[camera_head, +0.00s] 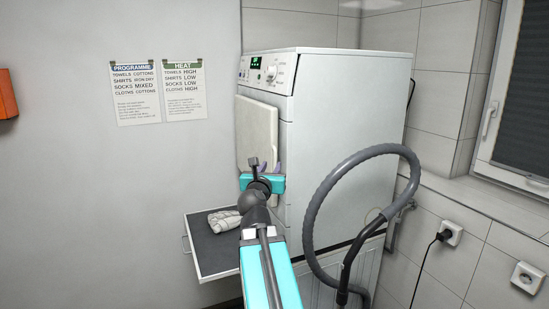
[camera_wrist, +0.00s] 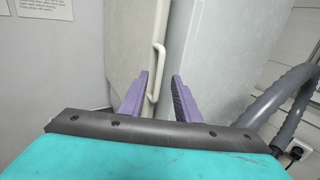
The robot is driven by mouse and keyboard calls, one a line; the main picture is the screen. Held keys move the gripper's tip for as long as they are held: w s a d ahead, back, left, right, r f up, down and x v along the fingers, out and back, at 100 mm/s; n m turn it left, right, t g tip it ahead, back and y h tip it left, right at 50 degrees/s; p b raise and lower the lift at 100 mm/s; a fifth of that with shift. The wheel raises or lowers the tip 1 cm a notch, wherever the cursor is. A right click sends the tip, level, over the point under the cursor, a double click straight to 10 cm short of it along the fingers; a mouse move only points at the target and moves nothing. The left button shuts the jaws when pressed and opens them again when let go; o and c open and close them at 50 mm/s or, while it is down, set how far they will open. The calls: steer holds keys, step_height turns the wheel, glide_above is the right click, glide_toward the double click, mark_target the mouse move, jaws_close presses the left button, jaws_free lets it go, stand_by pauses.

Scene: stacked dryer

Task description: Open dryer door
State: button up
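The white dryer (camera_head: 345,135) stands against the wall, with a cream door (camera_head: 256,132) on its front face. In the wrist view the door (camera_wrist: 128,45) fills the upper middle and carries a pale bar handle (camera_wrist: 160,62) near its right edge. My gripper (camera_wrist: 160,85) is open, its two purple fingers apart, and the lower part of the handle lies between them in the picture, closer to the left finger. Whether a finger touches it I cannot tell. In the head view my gripper (camera_head: 269,170) is at the door's lower right corner, and my wrist partly hides it.
A pull-out shelf (camera_head: 212,257) below the door holds a folded light cloth (camera_head: 223,221). A grey hose (camera_head: 315,215) loops out on the right, close to my arm. Two notices (camera_head: 160,92) hang on the left wall. The floor area is hardly visible.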

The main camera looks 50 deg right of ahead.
mark_target(275, 160)
steer(key=shift+p+x, duration=0.8)
steer(key=shift+x, duration=2.35)
jaws_close()
